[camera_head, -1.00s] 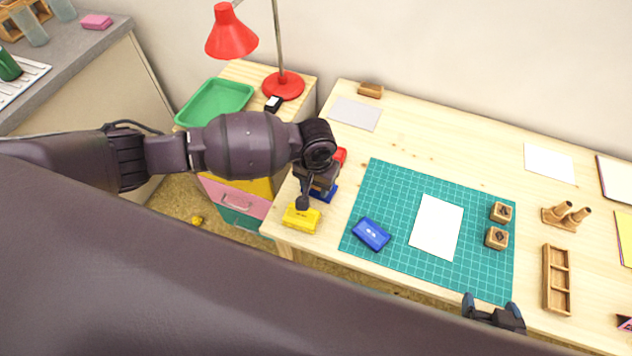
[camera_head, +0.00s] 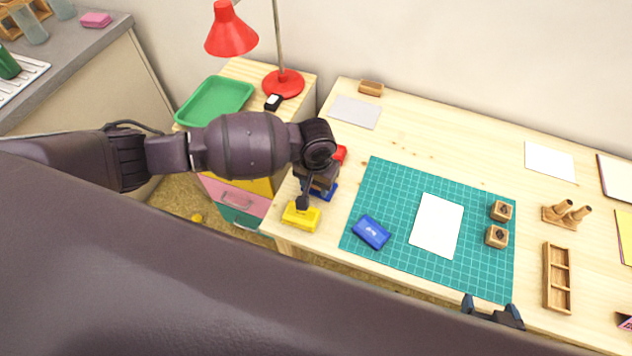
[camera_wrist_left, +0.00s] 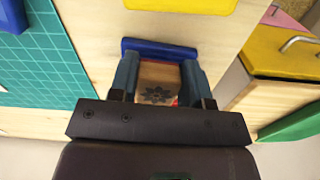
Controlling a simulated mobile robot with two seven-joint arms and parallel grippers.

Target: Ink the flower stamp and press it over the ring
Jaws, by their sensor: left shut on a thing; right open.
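My left gripper (camera_wrist_left: 160,85) is shut on the flower stamp (camera_wrist_left: 158,85), a wooden block with a dark flower mark on top. In the head view my left gripper (camera_head: 318,178) is over the row of inkpads and mostly hides the stamp. The blue inkpad (camera_wrist_left: 160,48) is close to the stamp; whether they touch cannot be told. The yellow inkpad (camera_head: 301,217) is nearer the front edge, and the red inkpad (camera_head: 341,154) is partly hidden behind my wrist. A white sheet (camera_head: 437,226) lies on the green mat (camera_head: 390,185); no ring can be made out on it. My right gripper (camera_head: 492,310) is open and empty at the front edge.
A blue box (camera_head: 371,233) and two wooden stamps (camera_head: 501,211) (camera_head: 497,237) are on the mat. A wooden rack (camera_head: 557,279) and a peg holder (camera_head: 566,216) stand to the right. A red lamp (camera_head: 283,84) and green tray (camera_head: 215,102) are at the back left.

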